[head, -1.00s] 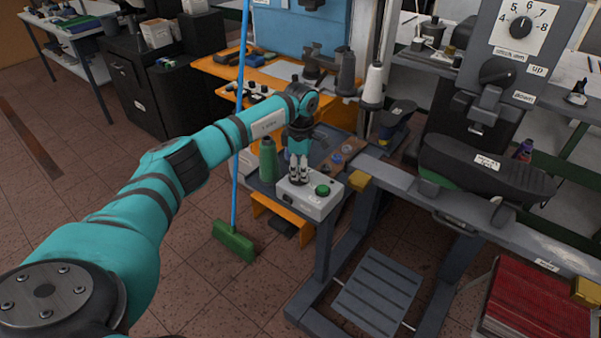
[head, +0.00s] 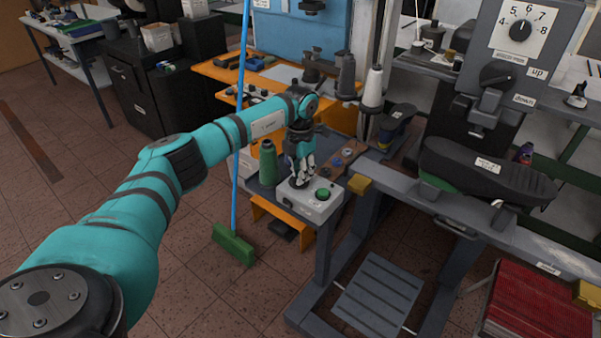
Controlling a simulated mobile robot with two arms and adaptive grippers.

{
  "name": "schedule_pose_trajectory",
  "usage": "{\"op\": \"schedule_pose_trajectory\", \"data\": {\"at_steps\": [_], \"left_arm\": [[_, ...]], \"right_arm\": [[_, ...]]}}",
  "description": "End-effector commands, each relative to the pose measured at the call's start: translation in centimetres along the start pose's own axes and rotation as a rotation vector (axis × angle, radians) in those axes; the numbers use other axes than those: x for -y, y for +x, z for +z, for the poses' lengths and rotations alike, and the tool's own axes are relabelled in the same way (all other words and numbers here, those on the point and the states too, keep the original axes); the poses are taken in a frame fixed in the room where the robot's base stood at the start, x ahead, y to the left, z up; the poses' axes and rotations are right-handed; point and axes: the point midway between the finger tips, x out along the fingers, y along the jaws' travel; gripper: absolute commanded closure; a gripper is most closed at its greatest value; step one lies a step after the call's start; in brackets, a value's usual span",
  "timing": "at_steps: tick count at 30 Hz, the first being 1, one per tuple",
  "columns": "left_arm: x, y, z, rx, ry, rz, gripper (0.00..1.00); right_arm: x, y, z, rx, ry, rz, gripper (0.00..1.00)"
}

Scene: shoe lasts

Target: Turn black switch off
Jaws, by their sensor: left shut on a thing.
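A light grey control box (head: 315,208) sits on the near corner of the small grey table, with a round green button (head: 322,193) on top. The black switch (head: 298,184) is on top of the box, left of the green button, and mostly hidden by my fingers. My left gripper (head: 300,178) points down from above and is shut on the black switch. The switch's exact position is too small to read. My right gripper is not in view.
A green bottle-shaped spool (head: 268,163) stands close left of the box. A blue broom handle (head: 238,120) rises farther left, with its green head (head: 233,245) on the floor. A grey machine frame (head: 450,205) with a black shoe last (head: 485,172) is at right.

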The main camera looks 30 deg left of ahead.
Motion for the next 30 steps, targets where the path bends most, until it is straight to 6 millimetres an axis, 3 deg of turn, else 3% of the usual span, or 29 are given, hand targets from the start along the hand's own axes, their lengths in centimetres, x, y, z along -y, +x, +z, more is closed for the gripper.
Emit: {"op": "schedule_pose_trajectory", "data": {"at_steps": [12, 29, 30], "left_arm": [[-0.19, -0.19, 0.05, 0.003, -0.187, 0.001, 1.0], [-0.23, -0.21, 0.08, 0.005, -0.213, 0.001, 1.0], [-0.23, -0.21, 0.08, 0.005, -0.213, 0.001, 0.83]], "right_arm": [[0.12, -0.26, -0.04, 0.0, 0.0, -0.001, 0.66], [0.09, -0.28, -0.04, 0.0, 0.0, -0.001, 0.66], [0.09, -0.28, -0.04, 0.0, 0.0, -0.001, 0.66]]}}
